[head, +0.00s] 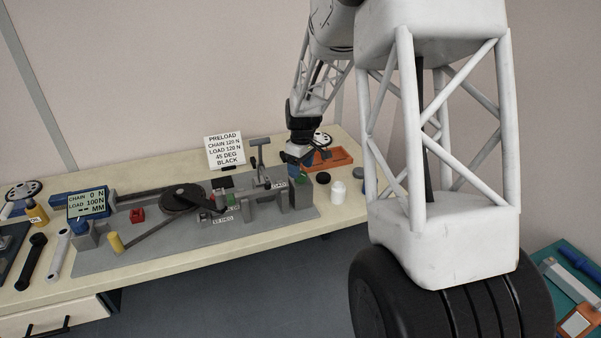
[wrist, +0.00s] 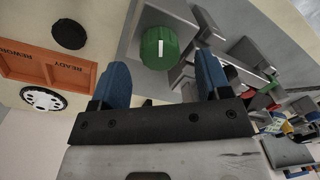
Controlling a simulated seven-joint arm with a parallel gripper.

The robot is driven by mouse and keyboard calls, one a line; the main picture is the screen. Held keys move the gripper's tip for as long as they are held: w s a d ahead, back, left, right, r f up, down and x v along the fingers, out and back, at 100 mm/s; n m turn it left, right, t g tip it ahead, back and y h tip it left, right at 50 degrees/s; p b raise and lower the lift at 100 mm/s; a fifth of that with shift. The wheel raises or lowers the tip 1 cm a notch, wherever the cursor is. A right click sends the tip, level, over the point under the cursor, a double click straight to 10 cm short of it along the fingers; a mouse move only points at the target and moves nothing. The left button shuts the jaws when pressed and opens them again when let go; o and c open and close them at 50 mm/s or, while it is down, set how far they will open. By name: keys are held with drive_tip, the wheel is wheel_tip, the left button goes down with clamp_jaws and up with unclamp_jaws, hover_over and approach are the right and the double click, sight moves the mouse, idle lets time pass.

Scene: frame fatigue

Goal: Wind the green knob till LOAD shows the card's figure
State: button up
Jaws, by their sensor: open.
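The green knob (wrist: 160,48), with a white pointer line, shows in the wrist view just ahead of and between the two blue fingers. My gripper (wrist: 160,66) is open, with a gap on each side of the knob; no contact shows. In the head view my gripper (head: 297,158) is over the right end of the grey rig, largely hiding the knob. The white card (head: 225,150) at the back reads PRELOAD, CHAIN 120 N, LOAD 120 N, 45 DEG, BLACK. The display (head: 88,203) at the left reads CHAIN 0 N, LOAD 100 N, and dashes before MM.
The grey rig plate (head: 150,253) carries a dark chainring and crank, a red block and upright brackets. An orange tray (head: 333,158) marked READY and REWORK lies right of my gripper. A white jar (head: 337,190) and a black disc (head: 323,178) stand near the rig's right end.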

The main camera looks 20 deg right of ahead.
drive_tip(key=shift+f, duration=1.15)
drive_tip(key=c, duration=0.9)
